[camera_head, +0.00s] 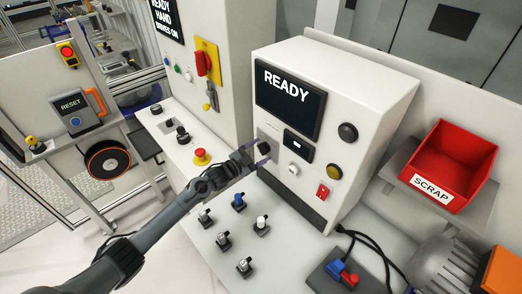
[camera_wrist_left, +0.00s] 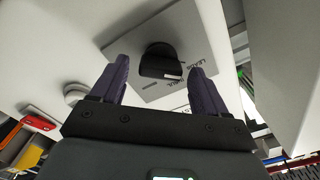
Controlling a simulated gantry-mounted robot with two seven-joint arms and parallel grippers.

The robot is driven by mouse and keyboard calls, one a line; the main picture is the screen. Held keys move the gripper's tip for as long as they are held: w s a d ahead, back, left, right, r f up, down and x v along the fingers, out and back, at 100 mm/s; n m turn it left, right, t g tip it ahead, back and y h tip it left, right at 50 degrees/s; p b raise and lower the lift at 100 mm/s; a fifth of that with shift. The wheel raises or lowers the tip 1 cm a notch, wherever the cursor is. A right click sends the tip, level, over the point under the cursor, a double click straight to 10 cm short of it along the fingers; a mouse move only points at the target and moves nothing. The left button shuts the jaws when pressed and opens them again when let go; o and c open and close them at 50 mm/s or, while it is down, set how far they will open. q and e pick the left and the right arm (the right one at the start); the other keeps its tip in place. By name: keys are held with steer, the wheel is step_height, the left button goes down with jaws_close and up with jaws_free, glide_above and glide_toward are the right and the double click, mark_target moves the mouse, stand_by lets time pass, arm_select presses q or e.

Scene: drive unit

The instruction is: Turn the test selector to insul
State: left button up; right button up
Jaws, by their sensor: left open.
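The test selector is a black knob (camera_wrist_left: 161,61) on a grey lettered plate (camera_wrist_left: 196,48) on the white tester's front. In the head view the knob (camera_head: 265,147) is mostly behind my gripper, left of the white button. My left gripper (camera_head: 258,156) is at the panel with its fingers pointing at it. In the left wrist view the gripper (camera_wrist_left: 160,72) is open, one finger on each side of the knob, with gaps visible on both sides. My right gripper is not in view.
The tester's screen (camera_head: 289,97) reads READY. A white button (camera_head: 293,170) and a red switch (camera_head: 322,191) are right of the selector. Several small switches stand on the desk below my arm. A red SCRAP bin (camera_head: 455,160) is at the right. A red emergency button (camera_head: 201,157) is left.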

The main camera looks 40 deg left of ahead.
arm_select(q)
steer(key=shift+w+d, duration=0.1)
steer(key=shift+w, duration=0.5)
steer(key=c, duration=1)
steer(key=shift+o, duration=0.2)
steer(key=m+b, duration=0.1)
steer(key=m, duration=0.1)
steer(key=m+b, duration=0.2)
steer(key=shift+f+m, duration=0.2)
steer(key=shift+m, duration=0.1)
steer(key=m+b, duration=0.3)
steer(key=m, duration=0.2)
steer(key=shift+d, duration=0.1)
